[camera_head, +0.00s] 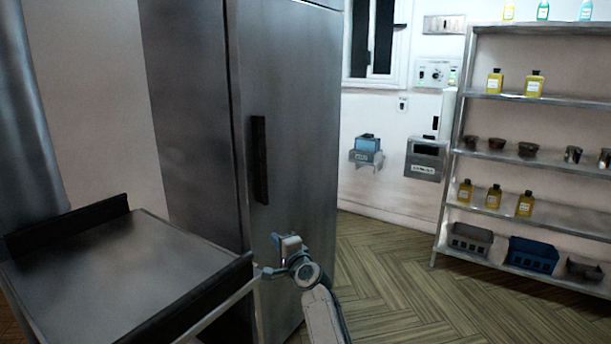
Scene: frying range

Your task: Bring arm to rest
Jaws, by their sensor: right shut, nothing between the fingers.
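My right arm (320,314) comes up from the bottom edge, right of the middle. Its gripper (262,273) points left, between the front of a tall steel cabinet (295,130) and the right edge of a steel table. The gripper is shut with nothing in it. Its fingers are small and partly blend with the table edge, so I cannot tell whether they touch it. My left gripper is not in view.
The steel table (120,270) with a dark raised rim is bare, at lower left. The cabinet has a black vertical handle (259,160). A metal shelf rack (545,100) with bottles, bowls and bins stands at right. The wooden floor (385,270) between is clear.

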